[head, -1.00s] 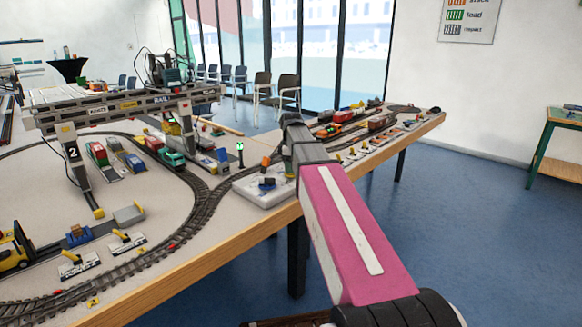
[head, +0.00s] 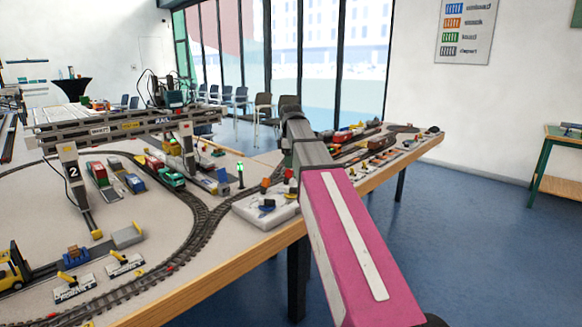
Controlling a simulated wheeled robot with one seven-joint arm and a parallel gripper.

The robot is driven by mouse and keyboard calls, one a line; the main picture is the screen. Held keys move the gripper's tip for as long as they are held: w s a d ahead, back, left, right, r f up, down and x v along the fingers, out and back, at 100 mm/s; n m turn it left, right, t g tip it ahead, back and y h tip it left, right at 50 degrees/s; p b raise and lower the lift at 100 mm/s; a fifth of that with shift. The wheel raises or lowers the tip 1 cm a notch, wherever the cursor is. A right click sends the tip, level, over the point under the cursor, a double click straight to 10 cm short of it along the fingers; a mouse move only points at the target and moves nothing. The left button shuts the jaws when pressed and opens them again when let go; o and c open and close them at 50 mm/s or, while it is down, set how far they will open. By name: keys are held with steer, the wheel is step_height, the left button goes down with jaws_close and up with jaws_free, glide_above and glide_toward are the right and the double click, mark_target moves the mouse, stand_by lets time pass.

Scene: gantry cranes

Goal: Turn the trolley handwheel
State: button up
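The gantry crane (head: 110,129) marked 2 stands over the track layout at the left. A dark green machine with cables (head: 172,98) sits on top near its right end; I cannot tell whether it is the trolley. I cannot make out the trolley handwheel. A white control box (head: 258,212) with small coloured parts lies at the table's front edge, left of my arm. My pink and grey arm reaches from the lower right up over the table edge. My gripper is not visible; the arm's far end points away and may hide it.
The table (head: 215,262) carries curved track (head: 205,215), a green train (head: 170,177), a yellow forklift (head: 12,268) and several wagons. A small green signal (head: 240,172) stands behind the control box. Blue floor is open at the right, before a side bench (head: 562,165).

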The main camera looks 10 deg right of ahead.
mark_target(293, 188)
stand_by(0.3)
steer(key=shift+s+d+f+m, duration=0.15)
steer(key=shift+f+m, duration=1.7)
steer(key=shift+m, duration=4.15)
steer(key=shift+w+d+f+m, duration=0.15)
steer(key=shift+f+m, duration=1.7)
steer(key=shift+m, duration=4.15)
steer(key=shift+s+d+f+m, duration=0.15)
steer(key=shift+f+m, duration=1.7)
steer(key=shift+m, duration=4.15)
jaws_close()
